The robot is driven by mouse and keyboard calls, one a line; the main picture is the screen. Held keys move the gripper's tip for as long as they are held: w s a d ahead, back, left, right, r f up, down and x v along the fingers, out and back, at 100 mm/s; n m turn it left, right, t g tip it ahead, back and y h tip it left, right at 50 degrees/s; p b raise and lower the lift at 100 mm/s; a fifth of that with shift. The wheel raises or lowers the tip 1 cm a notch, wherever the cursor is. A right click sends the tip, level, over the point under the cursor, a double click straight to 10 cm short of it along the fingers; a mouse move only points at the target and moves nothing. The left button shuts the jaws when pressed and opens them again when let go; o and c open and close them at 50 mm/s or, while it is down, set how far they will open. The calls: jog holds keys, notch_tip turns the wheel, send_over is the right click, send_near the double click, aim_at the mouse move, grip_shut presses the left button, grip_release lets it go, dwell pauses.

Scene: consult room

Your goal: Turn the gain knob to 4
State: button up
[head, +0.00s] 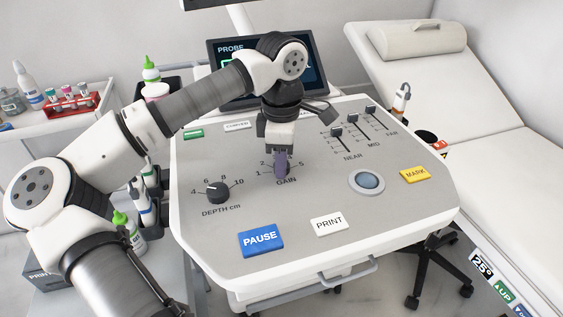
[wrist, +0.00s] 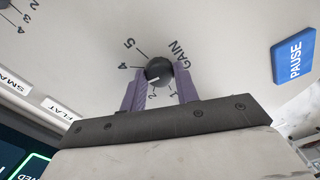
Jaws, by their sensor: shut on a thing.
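The gain knob (wrist: 159,69) is a small dark round knob on the grey console panel, with a white pointer line. My gripper (wrist: 161,80) has its two purple fingers on either side of the knob, shut on it. In the wrist view the pointer slants to the lower left, between the marks 2 and 4. The mark 3 is not visible, apparently behind a finger. Marks 1, 2, 4 and 5 show around the knob. In the head view my gripper (head: 281,163) comes down on the knob above the GAIN label (head: 286,182) and hides most of it.
The depth knob (head: 217,191) stands to the left on the panel. A blue PAUSE button (head: 261,240), a white PRINT button (head: 329,224), a trackball (head: 369,181) and sliders (head: 353,124) are also on it. A screen (head: 221,55) stands behind my arm.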

jog(key=m+b, duration=0.1)
jog(key=m, duration=0.4)
jog(key=shift+m, duration=0.4)
dwell(0.4)
jog(key=o, duration=1)
jog(key=shift+c, duration=0.2)
notch_tip(320, 180, up, 14)
jog(key=shift+f, duration=0.1)
